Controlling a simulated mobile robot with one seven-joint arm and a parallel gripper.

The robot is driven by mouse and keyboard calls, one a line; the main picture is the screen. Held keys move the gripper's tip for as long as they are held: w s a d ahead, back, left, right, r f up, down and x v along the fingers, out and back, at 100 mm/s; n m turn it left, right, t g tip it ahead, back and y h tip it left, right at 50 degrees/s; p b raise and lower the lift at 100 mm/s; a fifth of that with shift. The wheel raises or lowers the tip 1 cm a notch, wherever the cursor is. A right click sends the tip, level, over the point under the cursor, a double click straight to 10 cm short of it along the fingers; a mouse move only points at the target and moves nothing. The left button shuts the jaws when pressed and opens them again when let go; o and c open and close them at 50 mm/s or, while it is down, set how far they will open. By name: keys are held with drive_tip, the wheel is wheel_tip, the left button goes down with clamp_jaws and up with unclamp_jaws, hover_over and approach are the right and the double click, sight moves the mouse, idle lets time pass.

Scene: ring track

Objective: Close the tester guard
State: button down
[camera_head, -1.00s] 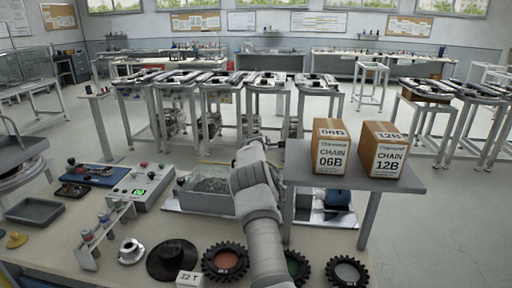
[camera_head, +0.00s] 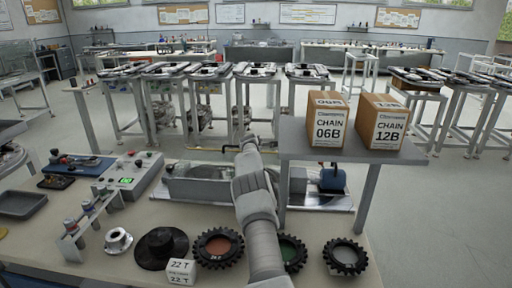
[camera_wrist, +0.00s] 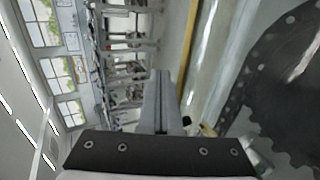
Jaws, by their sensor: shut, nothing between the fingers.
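The tester (camera_head: 205,185) is a long, low metal unit at the back of the bench, left of the raised shelf. A thin yellow bar (camera_head: 195,149), which looks like the guard's edge, runs along its far side. In the wrist view, the yellow bar (camera_wrist: 190,35) borders a clear, glossy strip (camera_wrist: 208,50), probably the guard panel. I cannot tell the guard's exact angle. My gripper (camera_head: 248,142) is beyond the tester's right end, near the bar's right end. Its fingers (camera_wrist: 161,78) are shut and empty, left of the bar in the wrist view; contact is unclear.
A shelf (camera_head: 350,152) with two chain boxes (camera_head: 327,120) (camera_head: 383,122) stands close right of my arm. A blue part (camera_head: 332,180) sits under it. Several sprockets (camera_head: 218,247) lie along the front. A control box (camera_head: 130,175) is at left. A dark toothed disc (camera_wrist: 285,85) fills the wrist view's right.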

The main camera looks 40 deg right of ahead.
drive_tip(key=shift+r, duration=0.1)
drive_tip(key=shift+s+a+r, duration=0.3)
drive_tip(key=shift+a, duration=0.05)
drive_tip(key=v, duration=1.6)
drive_tip(key=shift+b, duration=0.4)
drive_tip(key=shift+s+a, duration=0.1)
